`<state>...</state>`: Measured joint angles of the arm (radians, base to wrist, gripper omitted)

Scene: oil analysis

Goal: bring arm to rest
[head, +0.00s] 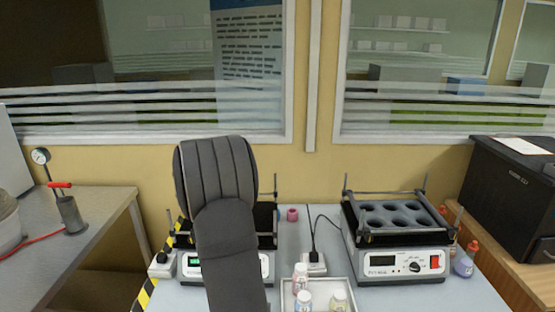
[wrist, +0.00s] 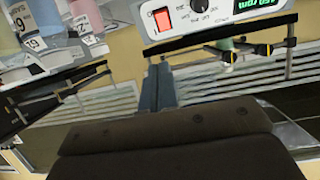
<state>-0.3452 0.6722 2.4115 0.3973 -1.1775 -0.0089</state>
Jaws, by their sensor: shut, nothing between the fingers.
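My arm, in dark grey padded covers, rises up the left-centre of the head view and bends over at its top. My gripper is hidden there. In the wrist view its narrow blue-grey fingers (wrist: 158,90) are together, with nothing seen between them. The dark wrist cover fills the bottom of that view.
Two shakers, the left one (head: 267,266) partly behind my arm and the right one (head: 385,266) with an empty holed rack, stand on the table. A tray (head: 350,290) of small bottles sits between them. A black box (head: 510,190) is at right.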

